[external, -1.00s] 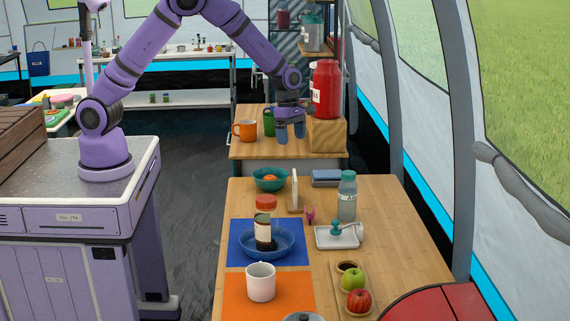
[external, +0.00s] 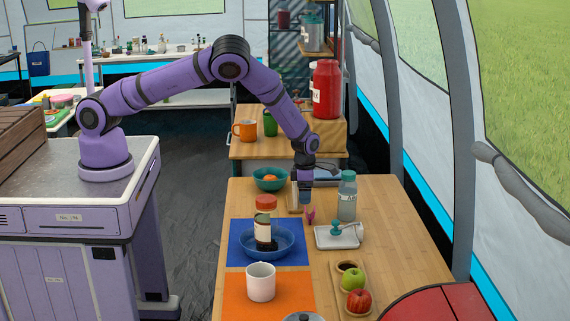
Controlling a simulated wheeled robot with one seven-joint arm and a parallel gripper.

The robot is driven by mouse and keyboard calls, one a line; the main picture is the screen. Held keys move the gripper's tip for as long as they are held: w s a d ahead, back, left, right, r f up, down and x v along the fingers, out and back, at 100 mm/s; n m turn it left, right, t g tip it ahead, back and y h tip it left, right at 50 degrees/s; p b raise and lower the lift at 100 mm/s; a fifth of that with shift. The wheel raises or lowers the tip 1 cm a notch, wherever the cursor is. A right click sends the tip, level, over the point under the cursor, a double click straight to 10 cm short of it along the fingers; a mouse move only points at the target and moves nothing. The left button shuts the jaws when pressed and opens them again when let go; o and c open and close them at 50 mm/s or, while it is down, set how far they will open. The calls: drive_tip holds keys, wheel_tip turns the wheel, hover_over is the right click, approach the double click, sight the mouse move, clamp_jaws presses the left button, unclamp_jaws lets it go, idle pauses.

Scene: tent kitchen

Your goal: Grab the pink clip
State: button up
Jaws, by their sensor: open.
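A small pink clip (external: 311,216) stands on the wooden table, left of the clear bottle and just right of a pale upright board. My gripper (external: 305,201) points down over the table, just above and slightly left of the clip in the external view. Its fingers are open and nothing shows between them. I cannot tell the exact gap between the fingertips and the clip. The gripper partly hides the pale upright board (external: 295,205).
A clear bottle with a teal cap (external: 347,196) stands close right of my gripper. A white tray (external: 325,243) lies in front. A blue bowl with a jar (external: 283,248) is left on a blue mat.

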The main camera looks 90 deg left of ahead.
sight(307, 215)
drive_tip(key=f, duration=0.7)
drive_tip(key=shift+w+f, duration=0.35)
drive_tip(key=c, duration=1)
